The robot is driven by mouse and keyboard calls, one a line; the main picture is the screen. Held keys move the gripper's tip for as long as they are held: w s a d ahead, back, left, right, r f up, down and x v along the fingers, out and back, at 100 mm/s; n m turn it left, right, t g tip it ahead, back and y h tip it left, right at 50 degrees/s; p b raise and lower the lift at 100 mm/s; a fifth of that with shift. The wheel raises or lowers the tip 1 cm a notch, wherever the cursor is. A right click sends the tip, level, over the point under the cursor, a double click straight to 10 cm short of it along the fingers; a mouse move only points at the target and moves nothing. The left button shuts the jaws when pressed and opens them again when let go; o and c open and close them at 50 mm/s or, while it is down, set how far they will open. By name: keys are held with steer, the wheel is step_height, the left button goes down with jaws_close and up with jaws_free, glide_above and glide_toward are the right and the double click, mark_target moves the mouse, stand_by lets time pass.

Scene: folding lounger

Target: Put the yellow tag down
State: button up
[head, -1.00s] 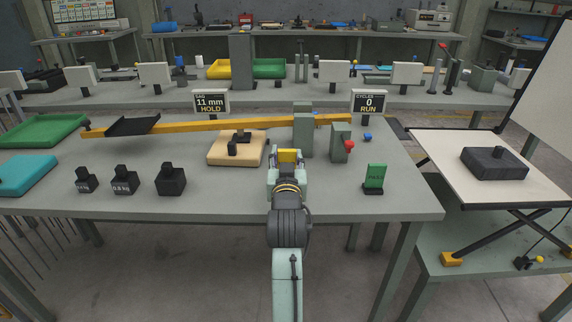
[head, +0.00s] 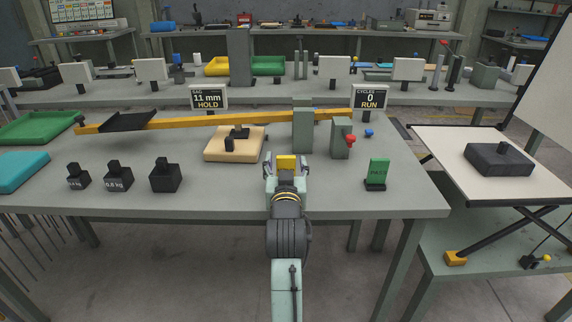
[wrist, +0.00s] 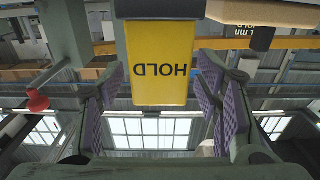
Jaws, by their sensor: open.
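The yellow tag (head: 286,163) is at the middle of the near bench, directly in front of my gripper (head: 286,160). In the wrist view, which is upside down, the tag (wrist: 160,65) reads HOLD and has a dark base (wrist: 160,8). It looks upright. My gripper (wrist: 160,95) is open, with a purple-padded finger on each side of the tag and a visible gap at both sides. The tag's foot is hidden by my gripper in the head view, so its contact with the bench does not show.
A green PASS tag (head: 378,172) stands to the right. A wooden board (head: 222,153) with a black handle lies to the left behind. A grey post (head: 303,130) and a block with a red knob (head: 341,140) stand behind. Black weights (head: 165,176) stand left.

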steer(key=shift+r, duration=0.15)
steer(key=s, duration=0.9)
steer(key=shift+s+r, duration=0.1)
steer(key=shift+s, duration=0.1)
steer(key=p, duration=0.2)
steer(key=shift+r+p, duration=0.3)
steer(key=shift+s+f+p, duration=0.2)
steer(key=shift+s+p, duration=0.45)
steer(key=shift+p, duration=1.55)
steer(key=shift+s+f+p, duration=0.15)
steer(key=shift+s+p, duration=0.5)
steer(key=shift+p, duration=1.5)
